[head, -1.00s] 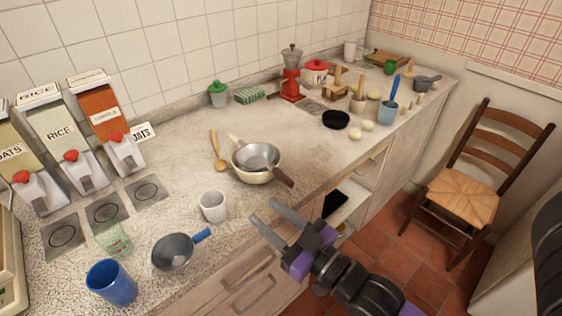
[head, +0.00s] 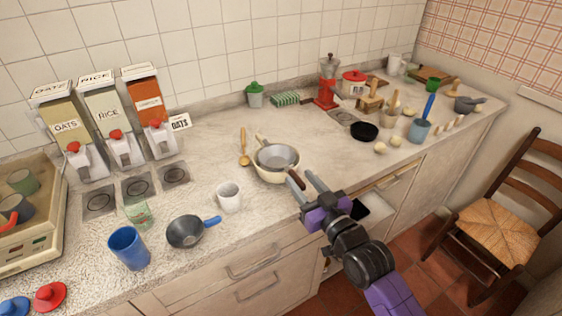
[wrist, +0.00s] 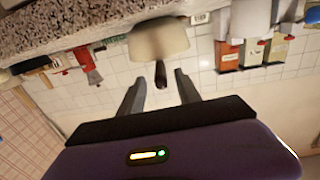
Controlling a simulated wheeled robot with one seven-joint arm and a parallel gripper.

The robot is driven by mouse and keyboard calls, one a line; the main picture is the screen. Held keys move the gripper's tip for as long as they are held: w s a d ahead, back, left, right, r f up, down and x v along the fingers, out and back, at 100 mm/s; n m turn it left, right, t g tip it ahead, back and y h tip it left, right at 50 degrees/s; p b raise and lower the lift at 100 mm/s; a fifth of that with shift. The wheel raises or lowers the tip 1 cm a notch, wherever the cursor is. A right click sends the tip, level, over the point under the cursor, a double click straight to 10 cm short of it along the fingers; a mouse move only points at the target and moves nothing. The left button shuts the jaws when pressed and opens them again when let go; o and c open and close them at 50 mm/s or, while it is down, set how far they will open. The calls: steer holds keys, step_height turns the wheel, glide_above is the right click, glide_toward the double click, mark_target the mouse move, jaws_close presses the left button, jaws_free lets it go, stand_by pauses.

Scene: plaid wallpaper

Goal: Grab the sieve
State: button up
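A grey metal bowl-shaped piece (head: 279,156), which looks like the sieve, sits inside a cream pan (head: 268,175) on the counter. Whether its bowl is mesh is too small to tell. The pan's dark brown handle (head: 296,180) points toward my gripper (head: 300,184). My gripper is open and empty, its two fingers near the handle's end. In the wrist view, the cream pan (wrist: 160,38) appears upside down and its handle (wrist: 160,75) shows between the open fingers (wrist: 161,85).
A white mug (head: 229,197), a blue cup (head: 129,248) and a green glass (head: 138,214) stand left of the pan. A wooden spoon (head: 244,150) lies beside it. A black bowl (head: 364,131) and a chair (head: 505,225) are to the right.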

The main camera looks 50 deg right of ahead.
mark_target(293, 172)
steer(key=x, duration=0.4)
steer(key=shift+w+a+p, duration=0.1)
steer(key=shift+w+p, duration=0.15)
steer(key=shift+p, duration=0.15)
jaws_close()
